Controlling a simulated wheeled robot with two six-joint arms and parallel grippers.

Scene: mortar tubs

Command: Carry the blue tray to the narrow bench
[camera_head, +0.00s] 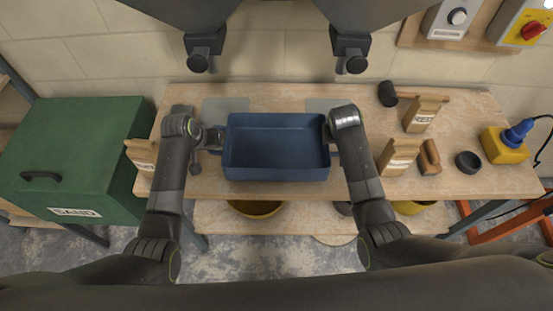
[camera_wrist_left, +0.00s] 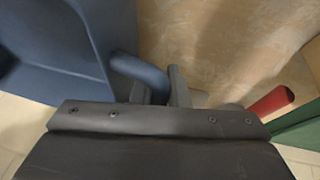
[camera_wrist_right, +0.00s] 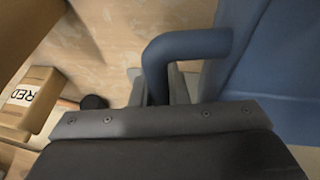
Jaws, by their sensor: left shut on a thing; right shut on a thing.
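The blue tray (camera_head: 276,172) is an empty rectangular tub with a handle at each end, over the middle of the wooden bench (camera_head: 290,98) in the head view. My left gripper (camera_head: 214,139) is shut on its left handle, which shows in the left wrist view (camera_wrist_left: 140,72). My right gripper (camera_head: 333,140) is shut on its right handle, seen in the right wrist view (camera_wrist_right: 185,45). The tray looks level. I cannot tell whether its base touches the bench top. I cannot tell whether this bench is the narrow one.
A green sand bin (camera_head: 75,150) stands at the left. A yellow bowl (camera_head: 255,209) sits on the lower shelf.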

